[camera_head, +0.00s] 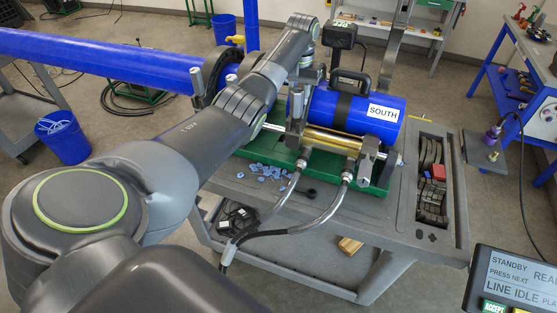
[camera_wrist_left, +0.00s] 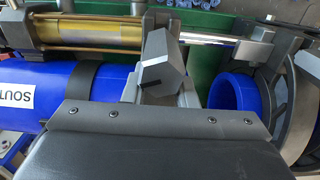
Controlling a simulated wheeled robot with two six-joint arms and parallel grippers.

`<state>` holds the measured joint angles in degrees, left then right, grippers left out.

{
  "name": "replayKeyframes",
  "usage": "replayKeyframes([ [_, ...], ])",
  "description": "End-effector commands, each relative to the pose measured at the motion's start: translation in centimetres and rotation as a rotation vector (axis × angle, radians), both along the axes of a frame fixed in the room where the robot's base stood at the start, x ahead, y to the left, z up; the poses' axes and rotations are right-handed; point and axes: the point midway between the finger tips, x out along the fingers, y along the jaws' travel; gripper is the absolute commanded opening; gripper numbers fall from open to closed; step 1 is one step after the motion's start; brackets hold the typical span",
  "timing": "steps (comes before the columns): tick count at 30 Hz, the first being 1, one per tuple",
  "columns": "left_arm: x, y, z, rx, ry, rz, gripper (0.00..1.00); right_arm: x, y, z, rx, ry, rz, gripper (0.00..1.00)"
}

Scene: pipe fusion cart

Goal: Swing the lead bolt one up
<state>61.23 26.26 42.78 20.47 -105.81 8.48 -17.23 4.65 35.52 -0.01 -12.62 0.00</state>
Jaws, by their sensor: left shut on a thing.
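The fusion machine holds a blue pipe (camera_head: 355,112) labelled SOUTH, with a dark band around it. My left gripper (camera_head: 312,72) is over the machine at the left end of this pipe, partly covered by my own wrist. In the left wrist view, a grey faceted bolt head (camera_wrist_left: 165,72) stands beside the pipe, right at the gripper body (camera_wrist_left: 160,122). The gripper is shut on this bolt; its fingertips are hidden. Another grey bolt post (camera_head: 297,104) shows upright near the gripper in the head view. My right gripper is not in view.
A brass cylinder (camera_head: 333,140) and steel rod run along the front of the green bed (camera_head: 325,168). Hoses (camera_head: 290,190) drop in front. A long blue pipe (camera_head: 110,57) enters from the left. A parts tray (camera_head: 432,180) and a control screen (camera_head: 517,277) lie to the right.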

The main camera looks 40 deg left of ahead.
Motion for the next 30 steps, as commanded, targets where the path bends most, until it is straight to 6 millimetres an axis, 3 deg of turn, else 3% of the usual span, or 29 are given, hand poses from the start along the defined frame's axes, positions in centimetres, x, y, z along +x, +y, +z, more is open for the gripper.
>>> replayKeyframes([
  [4, 0.3, -0.1, 0.1, -0.003, 0.001, -0.001, 0.1, 0.0, 0.0, 0.3, 0.0, 0.0, 0.0, 0.0],
  [6, 0.4, -0.1, 0.0, -0.004, 0.003, -0.001, 0.0, 0.0, 0.0, 0.4, 0.0, 0.0, 0.0, 0.0],
  [30, 1.4, 0.3, -0.4, -0.002, 0.001, 0.0, 0.0, 0.1, 0.1, -0.4, 0.002, -0.001, -0.001, 0.0],
])
